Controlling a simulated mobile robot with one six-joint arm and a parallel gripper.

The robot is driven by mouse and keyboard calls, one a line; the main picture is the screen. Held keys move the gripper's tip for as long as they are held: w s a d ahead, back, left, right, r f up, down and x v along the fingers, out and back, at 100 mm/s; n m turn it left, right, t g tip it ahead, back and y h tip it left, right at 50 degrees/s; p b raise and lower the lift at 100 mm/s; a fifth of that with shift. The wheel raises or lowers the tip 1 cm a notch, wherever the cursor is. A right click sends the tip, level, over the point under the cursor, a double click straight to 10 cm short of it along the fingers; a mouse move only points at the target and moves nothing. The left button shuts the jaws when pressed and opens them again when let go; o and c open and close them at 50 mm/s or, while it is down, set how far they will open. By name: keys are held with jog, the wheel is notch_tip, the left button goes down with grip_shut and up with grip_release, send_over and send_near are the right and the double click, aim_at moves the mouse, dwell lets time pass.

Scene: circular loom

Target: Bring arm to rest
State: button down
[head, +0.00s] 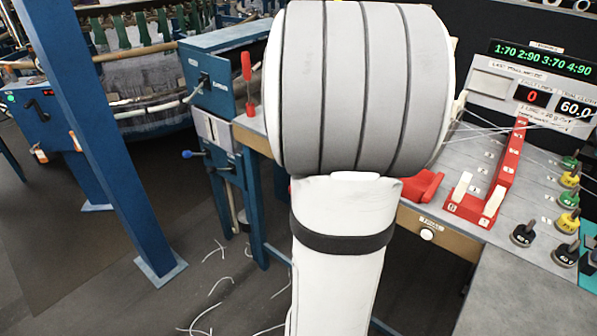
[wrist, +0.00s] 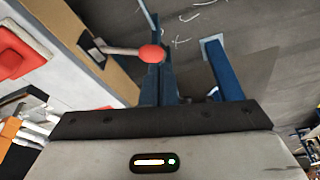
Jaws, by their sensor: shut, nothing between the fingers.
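My arm fills the middle of the head view, with a white link and a large grey, ribbed rounded joint in front of the bench. My gripper does not show in the head view. In the wrist view the grey gripper housing (wrist: 180,155) with its dark front bar and small lit indicator spans the bottom. The fingers themselves cannot be made out and nothing is seen held. Beyond the bar, the view shows the floor and the bench edge.
The grey workbench (head: 540,192) holds a red stand (head: 501,182) and several coloured weights (head: 570,200) at right, under a display panel (head: 543,72). A blue post (head: 110,150) stands left, beside the loom (head: 145,85). White thread scraps (head: 219,285) lie on the open floor.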

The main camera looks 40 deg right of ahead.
jog(key=shift+s+r, duration=0.25)
jog(key=shift+r, duration=0.35)
jog(key=shift+a, duration=0.2)
